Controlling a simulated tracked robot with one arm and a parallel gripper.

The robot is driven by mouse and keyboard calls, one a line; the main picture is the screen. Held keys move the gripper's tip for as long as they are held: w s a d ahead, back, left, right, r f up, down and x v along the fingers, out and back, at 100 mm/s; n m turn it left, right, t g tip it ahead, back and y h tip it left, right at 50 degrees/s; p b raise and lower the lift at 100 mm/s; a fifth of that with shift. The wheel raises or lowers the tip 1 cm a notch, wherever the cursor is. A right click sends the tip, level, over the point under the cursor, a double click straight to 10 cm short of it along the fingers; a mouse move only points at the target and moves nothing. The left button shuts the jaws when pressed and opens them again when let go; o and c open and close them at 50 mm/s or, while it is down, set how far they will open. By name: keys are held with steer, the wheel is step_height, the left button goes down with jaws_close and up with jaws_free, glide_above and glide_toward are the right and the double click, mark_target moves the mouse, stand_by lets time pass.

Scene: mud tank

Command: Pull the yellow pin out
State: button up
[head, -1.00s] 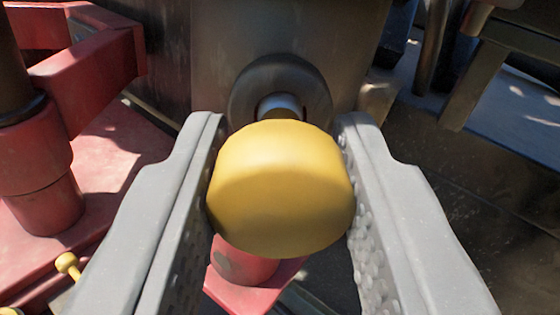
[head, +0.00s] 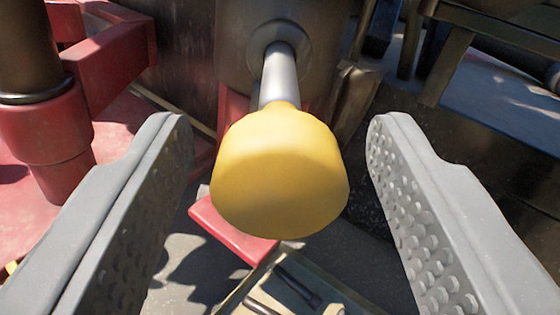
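The yellow pin (head: 280,175) has a thick yellow head and a grey metal shaft (head: 279,75). The shaft runs back into a round collar (head: 262,42) on a dark cylindrical housing, and a good length of it shows outside the collar. The far end of the shaft is hidden in the collar. My gripper (head: 280,135) is open, with one grey studded finger on each side of the yellow head. A gap shows between each finger and the head.
A red frame with a dark post (head: 35,45) stands at the left. A red plate (head: 233,230) and a tray (head: 325,295) holding dark tools lie below the pin. Dark metal beams (head: 450,60) stand at the right.

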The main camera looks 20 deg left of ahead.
steer(key=shift+w, duration=0.1)
steer(key=b+v, duration=0.1)
steer(key=v, duration=1.2)
steer(key=shift+s+d, duration=0.15)
steer(key=shift+s, duration=0.2)
